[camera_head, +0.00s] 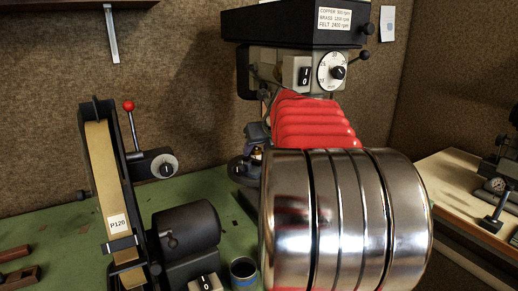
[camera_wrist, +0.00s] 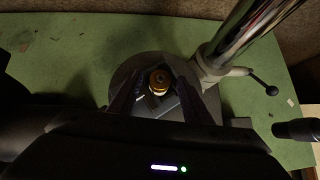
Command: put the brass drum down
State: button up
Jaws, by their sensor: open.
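The brass drum (camera_wrist: 159,82) is a small round golden piece with a pale band, seen from above in the wrist view. It appears to stand on a dark round machine base (camera_wrist: 122,78). My gripper (camera_wrist: 160,77) is open, with one dark finger on each side of the drum. Gaps seem to show between the fingers and the drum, but the dim light hides whether either touches. My gripper's body hides the near part of the base. In the head view my arm covers most of this spot, and I cannot make out the drum clearly.
A polished column (camera_wrist: 250,32) with a black-knobbed lever (camera_wrist: 264,84) stands right of the drum. The drill press head (camera_head: 300,22) hangs above my arm. A belt sander (camera_head: 104,165) and motor (camera_head: 187,230) stand left on the green bench (camera_head: 50,228). A dark cup (camera_head: 243,272) is nearby.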

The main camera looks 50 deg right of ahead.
jog(key=v, duration=1.2)
jog(key=shift+s, duration=0.1)
dwell(0.8)
